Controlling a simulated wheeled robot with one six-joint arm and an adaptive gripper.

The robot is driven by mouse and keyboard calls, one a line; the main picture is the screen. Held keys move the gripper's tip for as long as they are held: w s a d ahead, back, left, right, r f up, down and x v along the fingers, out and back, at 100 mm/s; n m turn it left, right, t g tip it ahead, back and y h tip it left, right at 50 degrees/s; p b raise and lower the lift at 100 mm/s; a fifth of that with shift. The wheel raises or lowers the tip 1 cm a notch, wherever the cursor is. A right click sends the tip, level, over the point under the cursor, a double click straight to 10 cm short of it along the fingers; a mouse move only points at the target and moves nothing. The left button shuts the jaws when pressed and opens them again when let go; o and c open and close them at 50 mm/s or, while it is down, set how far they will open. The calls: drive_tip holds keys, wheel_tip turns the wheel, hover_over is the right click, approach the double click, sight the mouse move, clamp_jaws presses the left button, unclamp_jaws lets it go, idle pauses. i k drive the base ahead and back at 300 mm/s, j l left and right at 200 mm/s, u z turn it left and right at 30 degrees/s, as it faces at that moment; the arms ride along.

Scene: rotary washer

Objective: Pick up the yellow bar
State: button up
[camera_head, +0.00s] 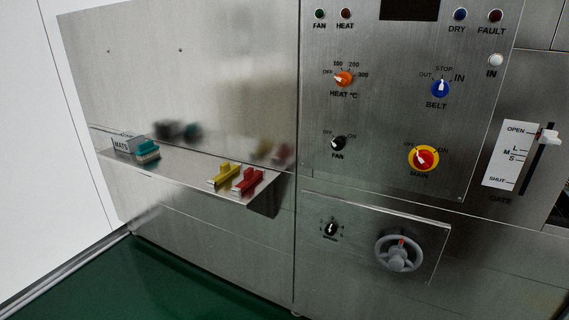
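The yellow bar (225,174) lies on a metal shelf (190,171) at the left of the machine, in the head view. It has a raised ridge on a flat base. A similar red bar (248,181) lies close to its right, nearer the shelf's right end. My gripper is not in view, and nothing holds the yellow bar.
A teal bar (147,151) and a MATS label (124,145) sit at the shelf's left end. The control panel (400,130) with knobs stands right of the shelf. A grey handwheel (398,253) juts out below. Green floor (190,285) is clear.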

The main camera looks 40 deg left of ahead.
sight(226, 172)
drive_tip(key=u, duration=2.1)
